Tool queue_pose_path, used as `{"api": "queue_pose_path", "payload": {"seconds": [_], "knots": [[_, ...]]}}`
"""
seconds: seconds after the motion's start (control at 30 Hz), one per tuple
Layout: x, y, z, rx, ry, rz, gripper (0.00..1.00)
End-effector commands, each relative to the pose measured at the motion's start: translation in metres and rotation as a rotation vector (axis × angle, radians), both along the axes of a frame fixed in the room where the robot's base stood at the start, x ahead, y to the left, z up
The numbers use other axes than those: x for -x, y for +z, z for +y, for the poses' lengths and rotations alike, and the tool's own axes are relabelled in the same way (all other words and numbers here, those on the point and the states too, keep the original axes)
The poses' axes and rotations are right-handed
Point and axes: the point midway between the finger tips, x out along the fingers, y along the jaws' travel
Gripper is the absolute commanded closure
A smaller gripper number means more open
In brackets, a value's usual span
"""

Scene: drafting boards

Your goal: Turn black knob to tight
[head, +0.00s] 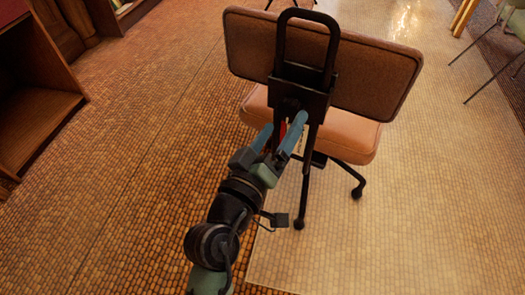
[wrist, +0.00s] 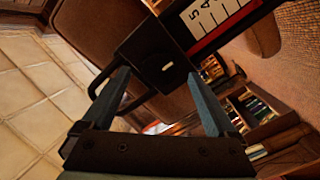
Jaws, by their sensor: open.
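An orange-brown chair (head: 345,60) stands ahead with a black bracket (head: 312,100) and a loop handle on its backrest. In the wrist view, a black block (wrist: 158,60) with a small pale mark on its face lies just beyond the fingertips. It may be the black knob, but I cannot tell for sure. My gripper (head: 285,120) has its blue fingers apart, pointing at the bracket's lower part. In the wrist view my gripper (wrist: 158,75) is open, with nothing clearly held between the fingers. Whether a finger touches the block is unclear.
A red-edged white scale (wrist: 212,18) with numbers sits beside the block. The chair's black legs (head: 303,200) spread below. A wooden cabinet (head: 35,100) stands at left, a green chair (head: 505,50) at far right. The tiled floor between is clear.

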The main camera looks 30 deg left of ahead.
Motion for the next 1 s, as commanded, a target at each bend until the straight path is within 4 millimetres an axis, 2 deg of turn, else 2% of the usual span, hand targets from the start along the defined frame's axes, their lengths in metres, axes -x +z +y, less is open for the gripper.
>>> {"api": "queue_pose_path", "payload": {"seconds": [0.03,0.2,0.4,0.6,1.0], "knots": [[0.012,0.0,0.0,0.0,0.001,0.004,0.07],[0.045,-0.001,-0.002,-0.001,0.002,0.004,0.07],[0.072,-0.001,-0.004,-0.001,0.001,0.003,0.07],[0.083,0.0,-0.005,-0.002,0.001,0.001,0.07],[0.084,0.0,-0.005,-0.001,0.0,0.0,0.07]]}}
